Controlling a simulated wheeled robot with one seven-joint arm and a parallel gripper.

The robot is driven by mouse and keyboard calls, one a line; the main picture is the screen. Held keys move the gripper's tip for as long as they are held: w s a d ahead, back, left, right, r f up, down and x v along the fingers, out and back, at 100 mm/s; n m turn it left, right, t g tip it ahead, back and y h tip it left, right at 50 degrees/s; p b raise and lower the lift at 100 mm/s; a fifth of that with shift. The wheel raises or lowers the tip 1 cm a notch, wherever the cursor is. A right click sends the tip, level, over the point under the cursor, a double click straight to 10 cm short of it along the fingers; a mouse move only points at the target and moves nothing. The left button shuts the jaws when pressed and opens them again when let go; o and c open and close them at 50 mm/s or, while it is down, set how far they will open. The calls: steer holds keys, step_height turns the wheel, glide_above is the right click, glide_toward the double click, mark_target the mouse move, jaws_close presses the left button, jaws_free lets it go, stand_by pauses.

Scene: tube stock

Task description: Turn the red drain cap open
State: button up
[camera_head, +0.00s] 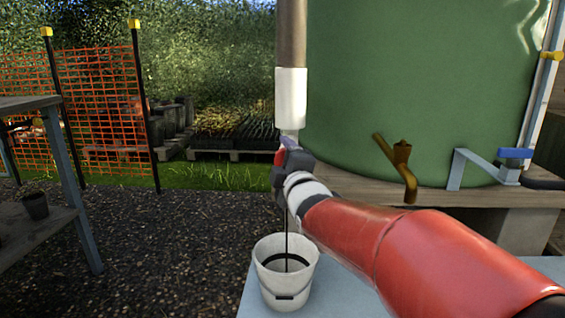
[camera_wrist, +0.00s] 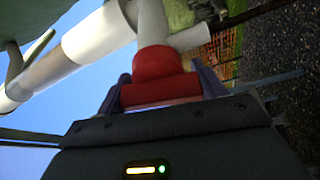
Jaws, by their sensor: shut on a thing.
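The red drain cap (camera_wrist: 158,64) sits on the end of a pale pipe fitting in the wrist view, with a red crossbar on its near side. My gripper (camera_wrist: 162,88) is shut on this crossbar, one finger at each end. In the head view my gripper (camera_head: 283,168) is at the lower end of the upright pipe (camera_head: 291,97). Only a small bit of the red cap (camera_head: 279,156) shows there; the rest is hidden behind the gripper. A thin dark line runs from below the gripper into the white bucket (camera_head: 268,255); I cannot tell whether it is liquid or a cord.
The bucket stands on a grey-blue surface (camera_head: 249,304). A large green tank (camera_head: 425,80) with a brass tap (camera_head: 403,165) and a blue-handled valve (camera_head: 513,154) stands on a wooden ledge behind my arm. A bench (camera_head: 35,228) is at left. Gravel ground between is clear.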

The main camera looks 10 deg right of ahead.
steer(key=o, duration=1)
steer(key=shift+s, duration=0.15)
steer(key=s, duration=0.7)
steer(key=shift+s+d+f, duration=0.25)
steer(key=shift+f, duration=0.15)
steer(key=s+f+m+g+p, duration=0.2)
steer(key=s+m+g+p, duration=0.1)
steer(key=s, duration=0.4)
steer(key=s+f+m+g+h+p, duration=0.1)
steer(key=s+f+m+g+p, duration=0.2)
steer(key=s+m+g, duration=0.3)
steer(key=s+f+m+g+p, duration=0.3)
steer(key=s+m+g+p, duration=0.1)
steer(key=s+m, duration=0.3)
steer(key=shift+s+a+p, duration=0.1)
steer(key=shift+s+p, duration=0.25)
steer(key=shift+s, duration=1.05)
